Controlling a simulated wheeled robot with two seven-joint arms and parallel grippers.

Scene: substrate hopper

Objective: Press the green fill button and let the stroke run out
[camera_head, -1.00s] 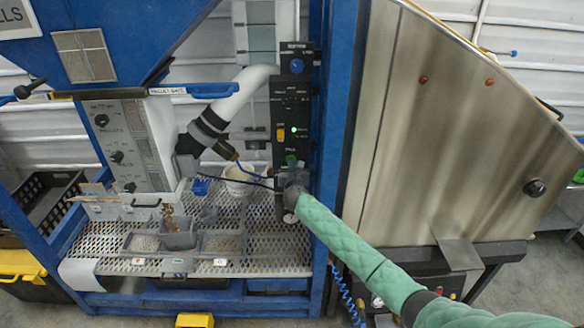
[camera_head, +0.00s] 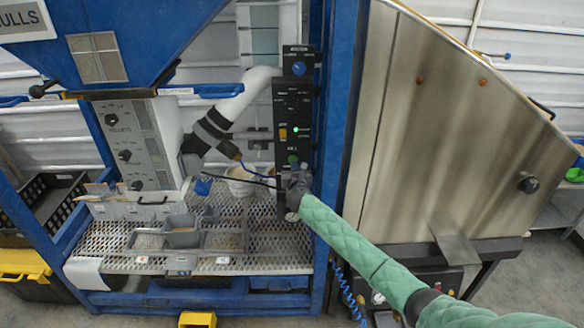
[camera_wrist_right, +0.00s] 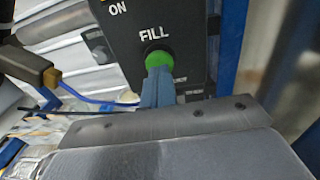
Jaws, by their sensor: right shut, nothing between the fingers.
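The green fill button (camera_wrist_right: 158,58) sits under the word FILL on a black control panel (camera_wrist_right: 190,30) in the right wrist view. It also shows low on the panel in the head view (camera_head: 293,159). My right gripper (camera_wrist_right: 158,72) is shut and empty. Its fingertips overlap the lower part of the button in the wrist view; I cannot tell whether they press it. In the head view my right gripper (camera_head: 294,180) is just below the button. A small green light (camera_head: 296,129) is lit higher on the panel. My left gripper is out of view.
A grey scoop-like tray (camera_head: 181,238) stands on the perforated shelf (camera_head: 115,240) under the hopper chute. A white cup (camera_head: 238,186) and a blue cable are left of the panel. A blue post (camera_head: 330,100) and a steel cabinet (camera_head: 440,130) stand to the right.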

